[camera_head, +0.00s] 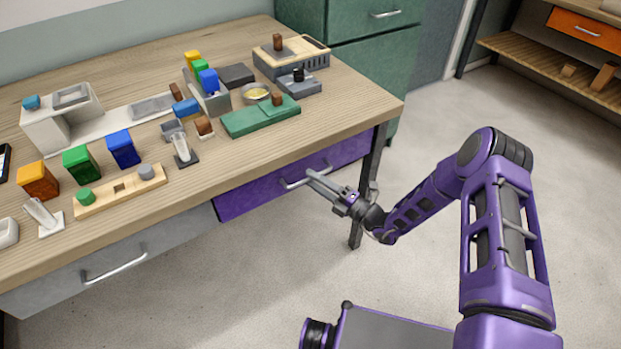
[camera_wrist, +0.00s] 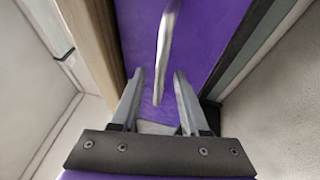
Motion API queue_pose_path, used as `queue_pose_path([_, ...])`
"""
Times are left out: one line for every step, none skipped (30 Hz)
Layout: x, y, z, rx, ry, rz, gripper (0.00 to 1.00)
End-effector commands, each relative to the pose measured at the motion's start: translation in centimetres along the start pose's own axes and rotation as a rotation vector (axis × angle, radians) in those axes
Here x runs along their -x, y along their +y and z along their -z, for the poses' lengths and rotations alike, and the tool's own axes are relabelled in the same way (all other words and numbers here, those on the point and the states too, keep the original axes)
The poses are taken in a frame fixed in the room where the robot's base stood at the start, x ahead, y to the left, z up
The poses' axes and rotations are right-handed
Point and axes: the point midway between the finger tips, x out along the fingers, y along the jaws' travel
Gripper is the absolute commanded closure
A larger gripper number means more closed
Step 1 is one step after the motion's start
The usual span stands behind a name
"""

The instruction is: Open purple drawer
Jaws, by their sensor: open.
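The purple drawer (camera_head: 255,194) sits under the right part of the wooden table and looks shut. Its silver bar handle (camera_head: 305,177) is on the drawer front. My gripper (camera_head: 313,179) is at the handle, reaching in from the right. In the wrist view the purple drawer front (camera_wrist: 205,35) fills the middle, and the handle (camera_wrist: 164,45) runs down between the open fingertips of my gripper (camera_wrist: 160,75). The fingers stand apart on either side of the handle's line. I cannot tell whether either finger touches it.
A grey drawer (camera_head: 130,262) with its own handle is to the left under the table (camera_head: 340,110). A dark table leg (camera_head: 366,190) stands close behind my gripper. A green cabinet (camera_head: 365,55) is at the back. The floor (camera_head: 440,110) in front is clear.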

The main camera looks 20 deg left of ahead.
Motion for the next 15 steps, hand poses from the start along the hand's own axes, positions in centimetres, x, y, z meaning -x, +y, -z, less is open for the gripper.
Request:
queue_pose_path([-0.56, -0.02, 0.04, 0.000, 0.002, 0.000, 0.55])
queue_pose_path([-0.79, -0.01, 0.03, 0.000, 0.001, 0.000, 0.55])
queue_pose_path([-1.06, 0.00, 0.02, 0.000, 0.001, -0.001, 0.55])
queue_pose_path([-1.22, 0.00, 0.02, 0.000, 0.001, -0.001, 0.55])
queue_pose_path([-1.34, 0.01, 0.02, 0.000, 0.001, -0.001, 0.55])
queue_pose_path([-1.44, 0.01, 0.01, 0.000, 0.000, -0.001, 0.55])
queue_pose_path([-1.49, 0.01, 0.00, -0.001, 0.000, -0.001, 0.55])
queue_pose_path([-1.52, 0.01, 0.00, -0.001, -0.001, -0.001, 0.55])
queue_pose_path([-1.53, 0.01, -0.01, -0.001, -0.001, 0.000, 0.55])
queue_pose_path([-1.53, 0.02, -0.01, -0.001, -0.001, 0.000, 0.55])
queue_pose_path([-1.52, 0.01, -0.01, -0.001, -0.001, 0.000, 0.55])
queue_pose_path([-1.51, 0.02, -0.01, -0.001, -0.001, 0.000, 0.55])
queue_pose_path([-1.51, 0.02, -0.01, -0.001, -0.001, 0.000, 0.55])
queue_pose_path([-1.50, 0.02, -0.01, -0.001, -0.001, 0.000, 0.55])
queue_pose_path([-1.50, 0.01, -0.01, -0.001, -0.001, 0.000, 0.62])
